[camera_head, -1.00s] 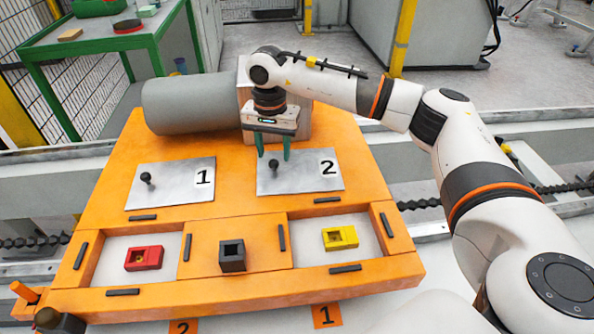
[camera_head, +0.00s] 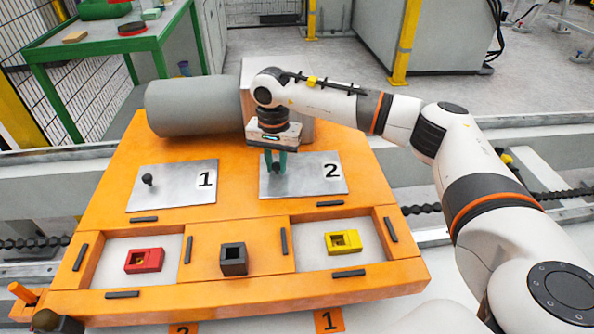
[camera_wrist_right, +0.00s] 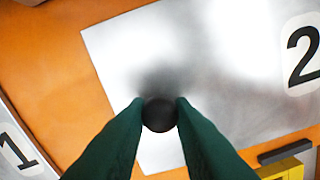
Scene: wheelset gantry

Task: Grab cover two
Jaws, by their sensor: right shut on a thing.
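Cover two (camera_head: 312,178) is a flat silver plate marked 2, lying on the orange board. It also shows in the right wrist view (camera_wrist_right: 230,100). Its small black knob (camera_wrist_right: 159,114) is between the green fingertips of my right gripper (camera_head: 275,165). The gripper is shut on this knob, with a finger touching each side. In the head view the fingers partly hide the knob. The plate appears to rest flat on the board. My left gripper is not in view.
Cover one (camera_head: 172,186), with its own knob, lies to the left. In front are a red block (camera_head: 144,261), a black block (camera_head: 233,259) and a yellow block (camera_head: 343,243). A grey cylinder (camera_head: 192,107) and a box-like block stand behind the plates.

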